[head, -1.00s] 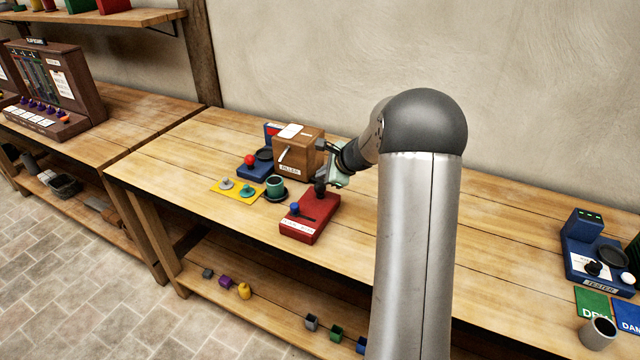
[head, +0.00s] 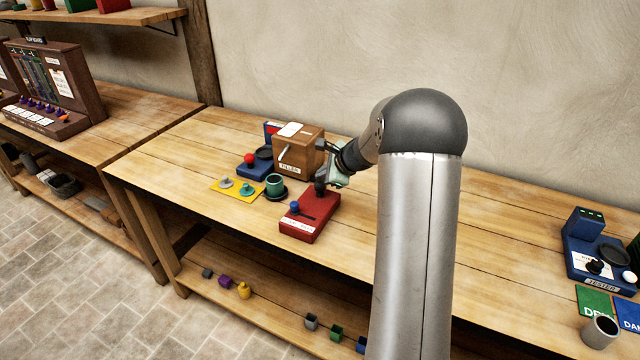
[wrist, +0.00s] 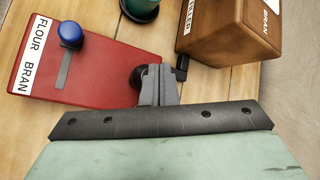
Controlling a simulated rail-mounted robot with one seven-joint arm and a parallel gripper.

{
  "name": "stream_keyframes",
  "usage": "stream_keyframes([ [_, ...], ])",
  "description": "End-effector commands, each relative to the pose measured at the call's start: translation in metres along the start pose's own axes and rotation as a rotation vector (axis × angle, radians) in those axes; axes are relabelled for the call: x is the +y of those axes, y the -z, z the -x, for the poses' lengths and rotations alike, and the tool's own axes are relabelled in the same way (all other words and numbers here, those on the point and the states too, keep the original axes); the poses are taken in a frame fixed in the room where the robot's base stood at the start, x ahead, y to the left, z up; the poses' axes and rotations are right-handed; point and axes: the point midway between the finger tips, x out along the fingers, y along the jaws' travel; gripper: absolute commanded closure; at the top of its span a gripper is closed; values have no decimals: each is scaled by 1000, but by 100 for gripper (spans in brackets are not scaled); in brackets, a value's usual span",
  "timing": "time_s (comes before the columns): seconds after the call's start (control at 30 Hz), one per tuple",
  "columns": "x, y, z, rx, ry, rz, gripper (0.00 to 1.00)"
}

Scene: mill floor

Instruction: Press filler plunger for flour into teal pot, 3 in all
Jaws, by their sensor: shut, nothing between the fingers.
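The filler (head: 298,152) is a wooden box on the bench. The teal pot (head: 275,182) stands upright on a dark round base in front of it; its contents cannot be made out. A red control box (head: 312,225) sits to the right of the pot. Its blue slider knob (wrist: 70,33) is at the FLOUR end of the slot. A black round plunger knob (wrist: 137,77) is at the end of the red box near the filler. My gripper (wrist: 158,70) is shut and empty, its fingertips right beside the black knob, partly covering it; I cannot tell whether they touch.
A yellow mat (head: 236,190) with grey and teal pieces lies left of the pot. A blue device with a red knob (head: 249,159) stands behind it. A blue tester (head: 590,250) and a grey cup (head: 600,332) are at the far right. Bench between is mostly clear.

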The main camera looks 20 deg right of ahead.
Motion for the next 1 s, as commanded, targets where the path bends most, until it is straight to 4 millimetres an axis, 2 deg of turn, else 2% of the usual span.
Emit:
stream_keyframes([
  [1.0,5,5,-7,0,0,0,100],
])
